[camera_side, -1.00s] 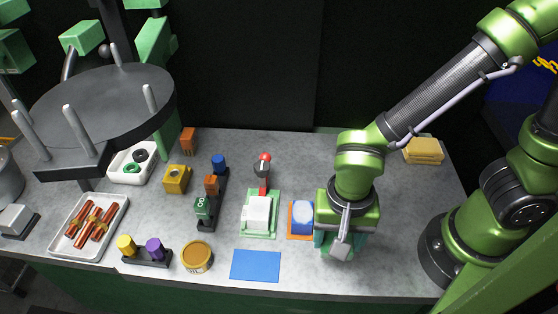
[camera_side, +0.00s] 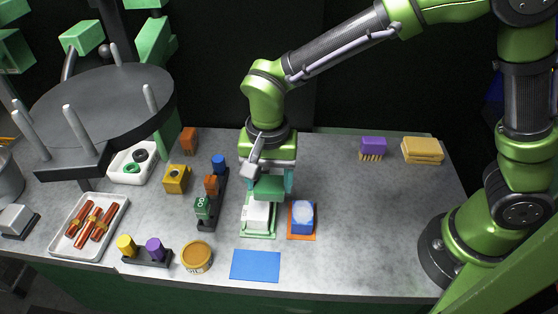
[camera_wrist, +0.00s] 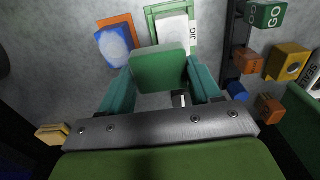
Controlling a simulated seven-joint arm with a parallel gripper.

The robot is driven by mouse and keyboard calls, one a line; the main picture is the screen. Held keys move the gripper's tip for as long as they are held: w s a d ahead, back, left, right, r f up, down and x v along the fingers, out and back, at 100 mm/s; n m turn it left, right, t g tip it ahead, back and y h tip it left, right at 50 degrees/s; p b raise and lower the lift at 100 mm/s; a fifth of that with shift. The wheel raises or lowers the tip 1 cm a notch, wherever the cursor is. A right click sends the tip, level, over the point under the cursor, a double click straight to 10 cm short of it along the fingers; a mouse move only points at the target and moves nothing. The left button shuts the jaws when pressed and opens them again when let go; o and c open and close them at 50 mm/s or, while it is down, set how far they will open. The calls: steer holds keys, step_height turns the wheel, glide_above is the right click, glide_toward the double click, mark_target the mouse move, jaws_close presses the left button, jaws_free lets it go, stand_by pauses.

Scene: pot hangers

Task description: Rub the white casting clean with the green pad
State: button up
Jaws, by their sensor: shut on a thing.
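The white casting (camera_side: 256,217) sits on a green-edged plate in the middle of the table; in the wrist view the white casting (camera_wrist: 172,30) is at top centre, beside the letters JIG. My gripper (camera_side: 267,184) is shut on the green pad (camera_side: 269,188), which shows between the teal fingers in the wrist view (camera_wrist: 159,70). The pad is at the casting's far end and overlaps it in the side view. I cannot tell whether they touch. My gripper hides the red-topped clamp behind the casting.
A blue block with a white patch (camera_side: 302,217) stands on an orange plate just right of the casting. A dark rack with GO block (camera_side: 202,207) is close on the left. A blue mat (camera_side: 255,265) lies in front. A purple brush (camera_side: 372,148) and yellow sponges (camera_side: 422,150) are back right.

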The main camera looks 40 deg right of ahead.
steer(key=shift+f, duration=0.4)
